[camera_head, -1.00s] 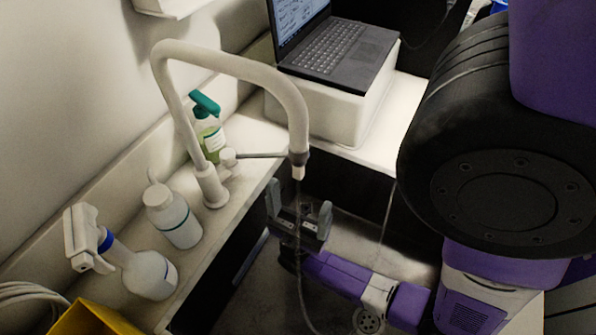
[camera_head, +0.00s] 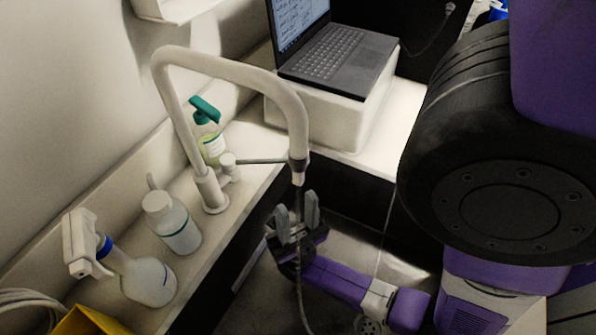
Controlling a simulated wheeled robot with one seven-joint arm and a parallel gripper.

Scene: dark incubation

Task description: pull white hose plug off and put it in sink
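The white hose plug (camera_head: 298,179) is a small pale piece at the lower end of the curved white faucet (camera_head: 235,66), just below its grey collar. The dark line passes through or in front of that gap; I cannot tell which. The fingers do not appear to touch the plug. The sink basin (camera_head: 262,297) is below my gripper and is partly hidden by my purple arm.
A green-topped spray bottle (camera_head: 209,139), a white squeeze bottle (camera_head: 172,226) and a white spray bottle (camera_head: 146,277) stand on the left ledge. A laptop (camera_head: 335,55) rests on a white box (camera_head: 333,119) behind the faucet. A yellow object (camera_head: 88,322) is at bottom left.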

